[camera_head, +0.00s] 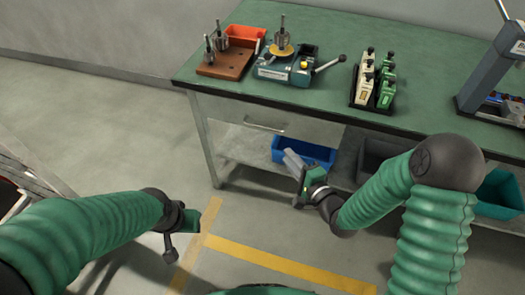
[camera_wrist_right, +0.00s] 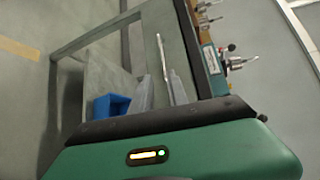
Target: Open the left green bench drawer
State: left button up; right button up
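The green-topped bench (camera_head: 420,105) has a drawer front (camera_head: 235,112) under its left part, with a thin metal bar handle (camera_head: 265,127). The drawer looks closed. In the right wrist view the bar handle (camera_wrist_right: 162,55) shows in front of the grey drawer face (camera_wrist_right: 178,42). My right gripper (camera_head: 288,157) is below and to the right of the handle, apart from it. In the right wrist view its two grey fingers (camera_wrist_right: 161,92) stand apart with nothing between them. My left gripper (camera_head: 172,245) hangs at lower left, away from the bench; its fingers are not clear.
A blue bin (camera_head: 318,152) sits on the lower shelf near my right gripper, with a dark bin (camera_head: 380,155) beside it. A bench leg (camera_head: 203,140) stands left of the drawer. Fixtures and an orange tray (camera_head: 246,33) are on the top. The floor in front is clear.

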aim_at(264, 127)
jog(key=b+x, duration=0.4)
jog(key=x, duration=1.3)
jog(key=shift+d+r, duration=0.1)
jog(key=shift+c, duration=0.3)
grip_shut()
jog(key=shift+s, duration=0.1)
